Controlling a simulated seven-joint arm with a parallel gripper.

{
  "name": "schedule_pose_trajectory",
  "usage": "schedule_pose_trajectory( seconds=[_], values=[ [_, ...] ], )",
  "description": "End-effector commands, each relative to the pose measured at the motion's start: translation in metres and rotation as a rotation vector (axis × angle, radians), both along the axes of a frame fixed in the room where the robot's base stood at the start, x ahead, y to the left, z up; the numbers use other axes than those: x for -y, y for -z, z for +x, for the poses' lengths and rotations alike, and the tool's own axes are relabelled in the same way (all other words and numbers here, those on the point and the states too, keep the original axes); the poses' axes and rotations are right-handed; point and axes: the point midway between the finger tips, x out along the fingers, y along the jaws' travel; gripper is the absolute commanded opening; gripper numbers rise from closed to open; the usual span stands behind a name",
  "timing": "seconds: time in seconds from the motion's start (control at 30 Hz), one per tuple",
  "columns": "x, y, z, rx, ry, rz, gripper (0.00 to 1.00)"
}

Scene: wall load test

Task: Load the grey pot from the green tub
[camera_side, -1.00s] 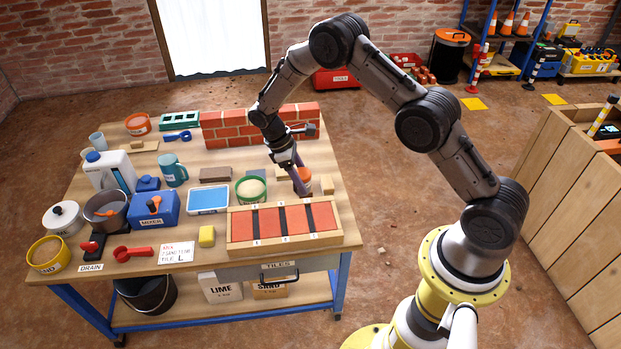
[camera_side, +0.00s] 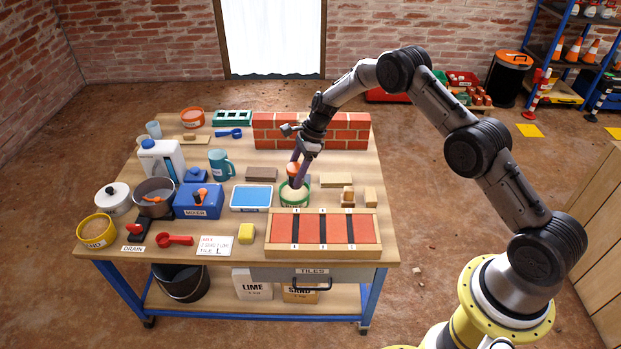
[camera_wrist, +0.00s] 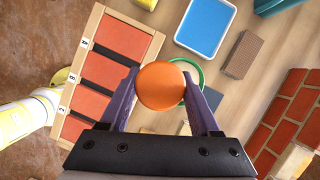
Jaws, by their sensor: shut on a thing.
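My gripper (camera_side: 299,165) is shut on an orange round-topped thing (camera_side: 292,170), which fills the space between the purple fingers in the wrist view (camera_wrist: 160,86). It is over the back of the green tub (camera_side: 294,200), which holds pale material. In the wrist view the tub's green rim (camera_wrist: 201,72) is partly hidden behind the orange thing. I cannot tell whether the held thing touches the tub or its contents. The grey pot (camera_side: 155,207) stands at the left of the table with a small orange thing in it, left of the blue mixer box (camera_side: 198,207).
A blue tray (camera_side: 251,198) lies left of the tub, and a tile rack (camera_side: 322,252) is in front. A brick wall (camera_side: 345,130) stands behind. Wooden blocks (camera_side: 370,197) are to the right.

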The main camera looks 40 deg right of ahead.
Motion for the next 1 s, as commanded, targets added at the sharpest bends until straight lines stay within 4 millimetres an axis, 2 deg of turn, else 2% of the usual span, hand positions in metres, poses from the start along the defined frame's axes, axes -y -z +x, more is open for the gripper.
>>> schedule_pose_trajectory(
  seconds=[0.1,0.23,0.3,0.53,1.0],
  values=[
    [0.001,0.002,0.021,0.003,0.187,-0.001,0.00],
    [0.009,0.009,0.043,0.003,0.320,-0.001,0.00],
    [0.017,0.016,0.047,-0.001,0.348,0.000,0.00],
    [0.028,0.034,0.041,-0.001,0.363,0.000,0.00],
    [0.027,0.076,0.041,-0.002,0.360,-0.001,0.00]
  ],
)
